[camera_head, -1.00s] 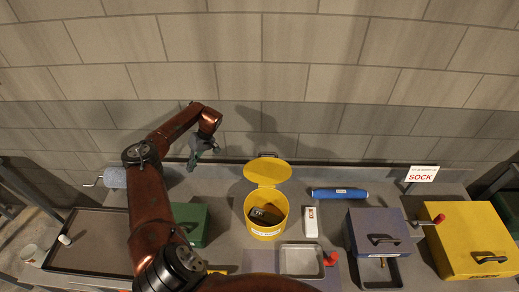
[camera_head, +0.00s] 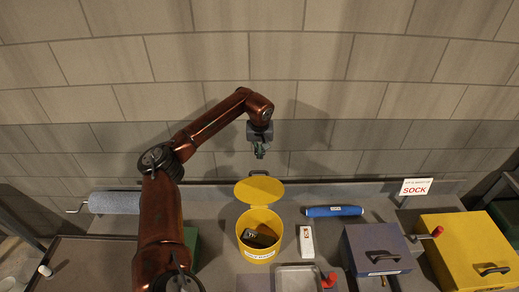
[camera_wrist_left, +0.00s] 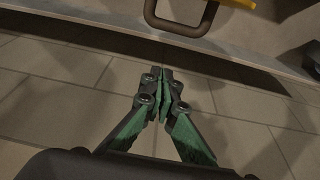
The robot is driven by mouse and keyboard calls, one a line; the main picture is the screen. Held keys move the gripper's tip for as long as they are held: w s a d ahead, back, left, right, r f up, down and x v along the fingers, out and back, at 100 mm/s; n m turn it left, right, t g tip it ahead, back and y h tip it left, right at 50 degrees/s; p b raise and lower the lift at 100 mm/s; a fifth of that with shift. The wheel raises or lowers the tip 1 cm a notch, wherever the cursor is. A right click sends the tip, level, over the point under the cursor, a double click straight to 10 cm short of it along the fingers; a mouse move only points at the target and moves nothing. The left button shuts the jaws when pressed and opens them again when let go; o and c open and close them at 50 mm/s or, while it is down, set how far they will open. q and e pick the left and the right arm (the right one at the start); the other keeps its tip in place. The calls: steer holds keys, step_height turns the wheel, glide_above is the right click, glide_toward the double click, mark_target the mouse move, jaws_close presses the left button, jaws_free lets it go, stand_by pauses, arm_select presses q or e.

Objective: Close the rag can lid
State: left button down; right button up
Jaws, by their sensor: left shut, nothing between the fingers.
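The yellow rag can (camera_head: 259,243) stands on the bench with dark objects inside. Its yellow lid (camera_head: 259,190) is raised, tilted up at the back of the can, with a dark handle (camera_head: 259,173) at its far edge. My left gripper (camera_head: 260,154) is shut and empty. It hangs in front of the wall, above and behind the lid, apart from it. In the left wrist view the shut green fingers (camera_wrist_left: 163,90) point toward the lid's handle (camera_wrist_left: 180,25), with a small piece of the yellow lid (camera_wrist_left: 242,3) at the top edge. My right gripper is out of view.
A block wall (camera_head: 330,60) closes off the back. A blue roll (camera_head: 334,211) and a white box (camera_head: 306,241) lie right of the can. A purple box (camera_head: 375,245) and a yellow box (camera_head: 465,245) stand farther right. A grey roll (camera_head: 114,203) is at the left.

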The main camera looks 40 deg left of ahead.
arm_select(q)
steer(key=f, duration=0.1)
steer(key=s+d+f+p, duration=0.1)
steer(key=s+f+p, duration=0.1)
steer(key=f, duration=0.1)
steer(key=shift+s+d, duration=0.15)
steer(key=shift+d, duration=0.25)
steer(key=shift+s, duration=0.1)
